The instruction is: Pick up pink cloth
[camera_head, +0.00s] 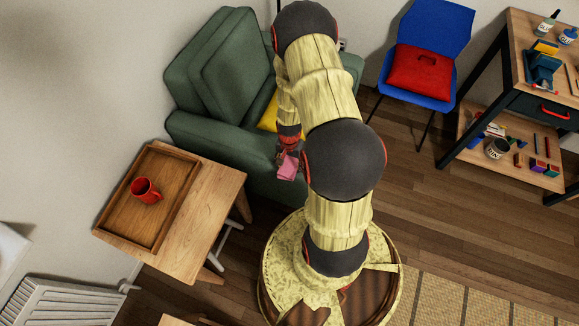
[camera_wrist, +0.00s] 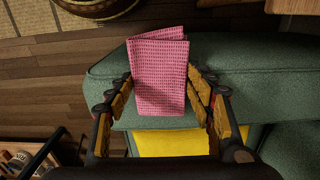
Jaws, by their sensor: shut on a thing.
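The pink cloth (camera_wrist: 160,75) is a folded, waffle-textured piece. In the wrist view it stands between the two fingers of my gripper (camera_wrist: 163,98), which are shut on it. In the head view the cloth (camera_head: 288,166) shows small at the end of my gripper (camera_head: 290,157), beside the front of the green armchair. My arm hides part of the gripper and of the chair there. In the wrist view the green armrest lies behind the cloth; whether the cloth touches it I cannot tell.
The green armchair (camera_head: 217,78) holds a yellow cushion (camera_head: 268,116). A wooden side table (camera_head: 205,215) bears a tray (camera_head: 117,222) with a red mug (camera_head: 145,190). A blue chair (camera_head: 440,30) with a red cushion (camera_head: 418,72) and a shelf (camera_head: 510,140) stand right. Open floor lies between.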

